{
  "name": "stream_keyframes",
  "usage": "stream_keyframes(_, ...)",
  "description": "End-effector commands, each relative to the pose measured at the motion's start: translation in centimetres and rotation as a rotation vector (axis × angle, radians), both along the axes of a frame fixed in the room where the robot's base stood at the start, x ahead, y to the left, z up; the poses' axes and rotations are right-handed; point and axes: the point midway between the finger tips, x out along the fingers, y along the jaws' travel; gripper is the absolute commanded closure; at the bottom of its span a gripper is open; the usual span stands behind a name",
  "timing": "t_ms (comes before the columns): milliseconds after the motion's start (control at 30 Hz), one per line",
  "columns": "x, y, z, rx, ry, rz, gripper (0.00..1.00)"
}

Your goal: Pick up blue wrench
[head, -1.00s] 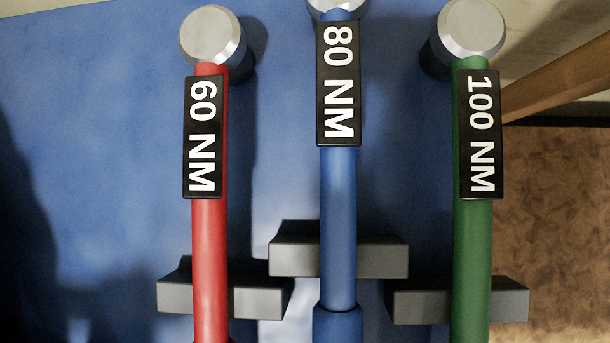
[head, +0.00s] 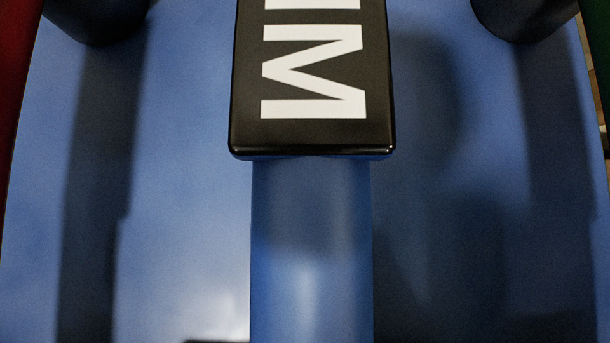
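The blue wrench (head: 311,240) fills the middle of the head view, very close to the camera. Its shaft runs straight down from a black label block (head: 315,137) with white lettering, of which only the last part shows. The wrench's head is cut off above the picture, and its lower end is cut off below.
A blue surface (head: 190,200) lies behind the wrench, with dark shadows on both sides. A strip of the red wrench (head: 15,70) shows at the left edge, and a strip of the green wrench (head: 597,40) at the right edge. Dark round shapes sit in both upper corners.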

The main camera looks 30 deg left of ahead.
Motion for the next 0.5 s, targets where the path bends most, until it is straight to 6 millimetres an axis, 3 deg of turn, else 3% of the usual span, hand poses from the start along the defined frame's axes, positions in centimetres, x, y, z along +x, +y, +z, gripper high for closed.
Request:
stream_keyframes(100, -0.06, -0.01, -0.98, 0.001, 0.001, -0.001, 0.48)
stream_keyframes(300, -0.01, 0.00, -0.93, 0.001, 0.000, -0.001, 0.48)
stream_keyframes(500, -0.01, -0.01, -0.91, 0.000, -0.001, -0.001, 1.00)
